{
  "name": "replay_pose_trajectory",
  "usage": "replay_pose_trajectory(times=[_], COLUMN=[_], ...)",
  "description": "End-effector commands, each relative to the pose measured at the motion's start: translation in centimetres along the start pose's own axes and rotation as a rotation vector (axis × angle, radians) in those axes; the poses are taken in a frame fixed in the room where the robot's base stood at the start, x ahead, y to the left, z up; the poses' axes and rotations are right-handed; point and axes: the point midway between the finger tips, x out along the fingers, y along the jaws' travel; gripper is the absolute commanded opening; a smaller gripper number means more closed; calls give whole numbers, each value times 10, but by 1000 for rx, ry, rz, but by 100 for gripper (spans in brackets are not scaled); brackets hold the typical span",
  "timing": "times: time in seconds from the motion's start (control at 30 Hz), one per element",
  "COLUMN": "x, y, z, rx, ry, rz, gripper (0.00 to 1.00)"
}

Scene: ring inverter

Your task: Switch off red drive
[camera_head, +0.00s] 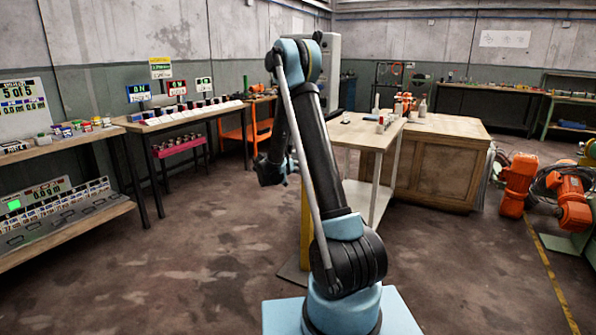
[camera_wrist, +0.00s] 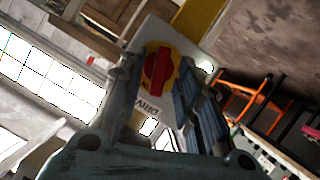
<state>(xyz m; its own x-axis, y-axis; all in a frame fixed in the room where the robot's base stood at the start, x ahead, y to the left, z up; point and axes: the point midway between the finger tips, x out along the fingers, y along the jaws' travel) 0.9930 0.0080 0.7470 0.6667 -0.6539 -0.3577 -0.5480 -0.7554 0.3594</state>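In the wrist view, a red rotary knob (camera_wrist: 156,72) sits on a yellow disc, on a pale plate (camera_wrist: 150,34) with partly visible lettering that reads "DRIV". The knob's grip bar runs nearly up and down in this picture. My gripper (camera_wrist: 158,80) is open, with one finger on each side of the knob. I cannot tell whether either finger touches it. In the head view, my gripper (camera_head: 271,171) is a dark shape left of my arm, its fingers unclear. I cannot make out the knob in the head view; my arm may hide it.
A yellow post (camera_head: 305,220) stands behind my arm. A light-topped table (camera_head: 362,133) and wooden cabinet (camera_head: 432,172) stand behind it. Workbenches (camera_head: 190,116) with small displays line the left. The floor at front left is clear.

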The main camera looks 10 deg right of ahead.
Motion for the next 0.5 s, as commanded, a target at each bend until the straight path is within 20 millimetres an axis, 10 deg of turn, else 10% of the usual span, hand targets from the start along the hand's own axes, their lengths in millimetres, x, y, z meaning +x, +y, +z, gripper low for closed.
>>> replay_pose_trajectory(times=[0.4,0.5], x=[9,8], y=[0,0], z=[0,0], rx=[0,0], ry=[0,0], rz=[0,0], gripper=[32,14])
